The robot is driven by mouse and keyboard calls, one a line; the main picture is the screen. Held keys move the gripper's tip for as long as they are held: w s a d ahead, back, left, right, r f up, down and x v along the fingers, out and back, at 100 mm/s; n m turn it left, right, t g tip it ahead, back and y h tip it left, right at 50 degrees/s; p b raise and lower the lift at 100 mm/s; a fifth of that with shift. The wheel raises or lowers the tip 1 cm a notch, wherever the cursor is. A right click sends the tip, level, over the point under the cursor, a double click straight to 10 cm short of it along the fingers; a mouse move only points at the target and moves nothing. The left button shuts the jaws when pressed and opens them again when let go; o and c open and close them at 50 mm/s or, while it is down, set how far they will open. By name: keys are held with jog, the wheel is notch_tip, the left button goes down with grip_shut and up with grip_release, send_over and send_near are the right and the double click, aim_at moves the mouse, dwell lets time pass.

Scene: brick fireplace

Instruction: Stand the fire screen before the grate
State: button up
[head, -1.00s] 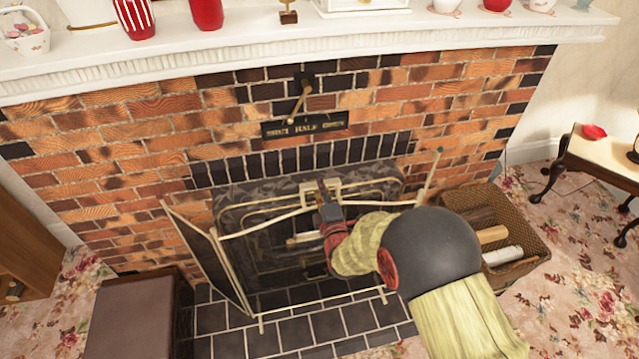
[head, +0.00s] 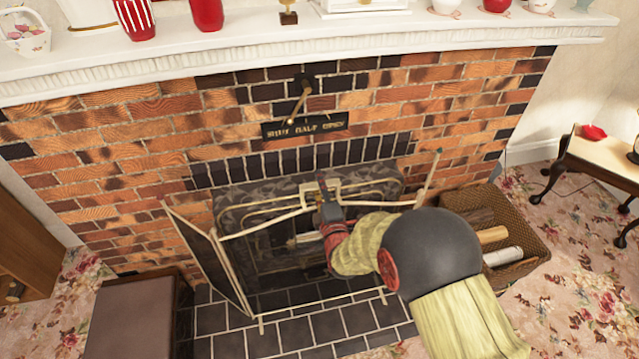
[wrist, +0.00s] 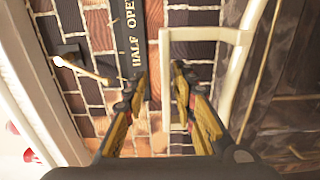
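The fire screen (head: 242,268) stands upright on the dark hearth tiles in front of the grate (head: 270,250). It has a pale metal frame, a see-through mesh front and a side panel angled out at the left. A pale rectangular handle (head: 331,184) rises at its top middle; it also shows in the wrist view (wrist: 205,35). My gripper (head: 328,198) is at this handle. In the wrist view my gripper (wrist: 158,76) has its fingers apart, with one bar of the handle between them and a gap beside it. My arm hides the screen's right part.
A wicker basket (head: 532,232) with logs stands right of the hearth. A dark brown box-like seat (head: 130,315) stands at the left. The mantel shelf (head: 400,38) with ornaments juts out above. A small table (head: 600,160) is at the far right.

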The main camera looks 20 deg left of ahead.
jog(key=shift+f, duration=0.1)
jog(key=shift+s+d+f, duration=0.15)
jog(key=shift+f, duration=0.2)
jog(key=v, duration=1.1)
jog(key=shift+s+d+r, duration=0.2)
jog(key=shift+s+r, duration=0.1)
